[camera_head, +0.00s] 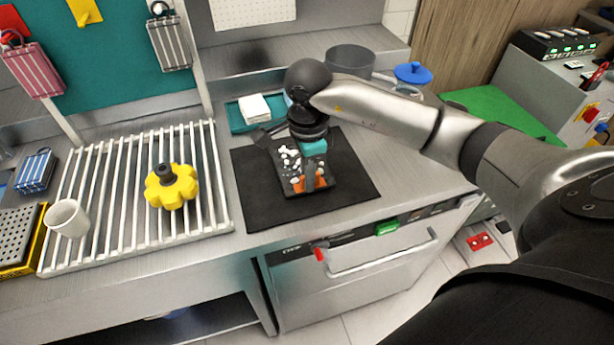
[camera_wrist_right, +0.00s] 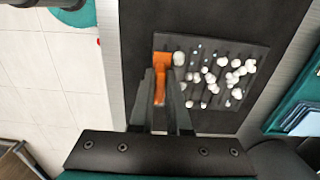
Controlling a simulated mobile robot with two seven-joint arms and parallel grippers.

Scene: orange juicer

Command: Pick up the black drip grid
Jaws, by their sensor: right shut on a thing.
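The black drip grid (camera_head: 290,165) is a dark slotted plate with white bits scattered on it and an orange part (camera_wrist_right: 160,62) at one edge. It is over a black mat (camera_head: 352,185); I cannot tell whether it touches the mat. My right gripper (camera_head: 310,180) points down at the grid's near edge. In the right wrist view its fingers (camera_wrist_right: 161,88) are shut on the grid at the orange part. Part of the grid is hidden by the wrist and fingers. My left gripper is not in view.
A white rack (camera_head: 110,215) with a yellow knob-shaped part (camera_head: 172,190) and a white cup (camera_head: 68,218) stands left. Behind the mat are a teal tray (camera_head: 236,118) with white cloths and a grey pot (camera_head: 350,60). The mat's right part is clear.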

